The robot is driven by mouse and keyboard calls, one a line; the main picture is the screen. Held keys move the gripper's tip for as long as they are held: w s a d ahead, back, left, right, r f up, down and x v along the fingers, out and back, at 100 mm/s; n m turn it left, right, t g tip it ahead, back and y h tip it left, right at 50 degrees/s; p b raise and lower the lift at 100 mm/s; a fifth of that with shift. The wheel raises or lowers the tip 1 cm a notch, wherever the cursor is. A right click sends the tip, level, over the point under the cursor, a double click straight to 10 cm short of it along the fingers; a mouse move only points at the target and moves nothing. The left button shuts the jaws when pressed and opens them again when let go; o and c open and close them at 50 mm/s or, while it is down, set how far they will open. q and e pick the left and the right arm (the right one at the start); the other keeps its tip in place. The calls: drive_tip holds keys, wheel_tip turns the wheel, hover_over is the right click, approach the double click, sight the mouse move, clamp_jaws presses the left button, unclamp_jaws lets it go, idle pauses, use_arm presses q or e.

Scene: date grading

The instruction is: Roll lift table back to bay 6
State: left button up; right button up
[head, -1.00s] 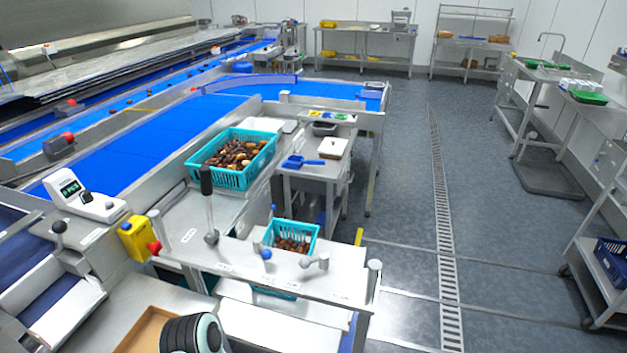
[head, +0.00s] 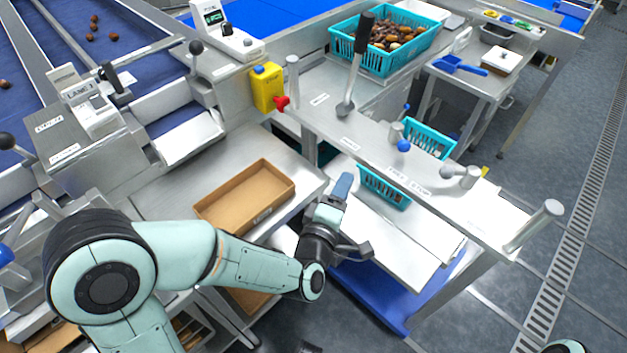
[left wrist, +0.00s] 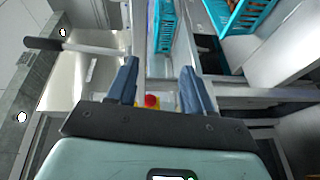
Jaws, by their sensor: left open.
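A low table with a pale top (head: 412,232) and a blue lower part (head: 372,297) stands under the front rail at lower centre in the head view; it may be the lift table, but no label confirms this. My left gripper (head: 340,190) is beside the left end of its top, with blue fingers pointing away from me. In the left wrist view the left gripper (left wrist: 158,82) is open, with nothing held between the fingers. I cannot tell whether it touches the table. My right gripper is out of frame. No bay 6 marking is readable.
The front rail (head: 400,165) carries a black-handled lever (head: 358,60) and posts. A yellow box (head: 267,88) with a red knob is at its left end. A brown tray (head: 245,197) lies left of my gripper. Teal crates (head: 345,40) stand beyond. Open floor lies right, along the drain (head: 575,250).

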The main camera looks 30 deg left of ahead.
sight(355, 138)
use_arm(q)
drive_tip(key=shift+n+t+y, duration=0.3)
drive_tip(key=shift+n+t, duration=0.1)
drive_tip(key=shift+n, duration=0.3)
drive_tip(key=w+a, duration=0.1)
drive_tip(key=w, duration=0.3)
drive_tip(key=w+r, duration=0.1)
drive_tip(key=w, duration=0.3)
drive_tip(key=w+a+r, duration=0.1)
drive_tip(key=w, duration=0.4)
drive_tip(key=shift+a+r+p, duration=0.2)
drive_tip(key=shift+a+p, duration=0.1)
drive_tip(key=shift+p, duration=0.05)
drive_tip(key=shift+s, duration=0.1)
clamp_jaws()
